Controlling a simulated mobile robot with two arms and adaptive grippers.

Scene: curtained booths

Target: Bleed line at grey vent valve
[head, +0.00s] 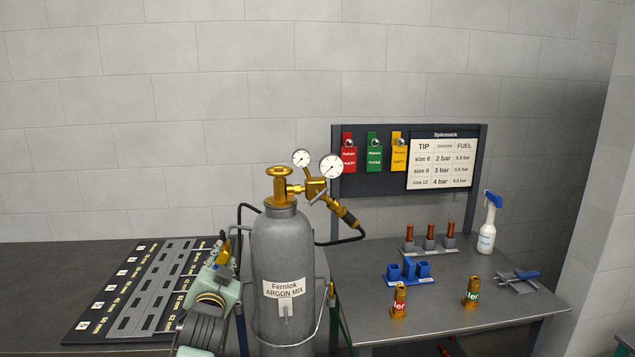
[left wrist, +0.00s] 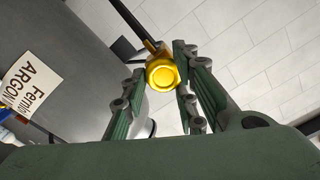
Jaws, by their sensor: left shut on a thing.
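My left gripper (head: 221,262) is beside the left of the grey gas cylinder (head: 283,255), labelled Fernlok ARGON MIX. In the left wrist view its green fingers (left wrist: 160,82) are shut on a brass hex fitting (left wrist: 163,73) with a dark hose or stem running up from it. The fitting shows small in the head view (head: 226,247). On the cylinder top are a brass handwheel valve (head: 279,171) and a brass regulator (head: 316,188) with two round gauges (head: 331,166). I cannot pick out a grey vent valve. My right gripper is out of view.
A black hose (head: 349,240) hangs at the cylinder's right. The right table (head: 450,311) bears two brass fittings (head: 399,301), blue holders (head: 410,272), copper-coloured tips (head: 430,238) and a spray bottle (head: 488,225). A dark slotted board (head: 150,290) lies on the left table.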

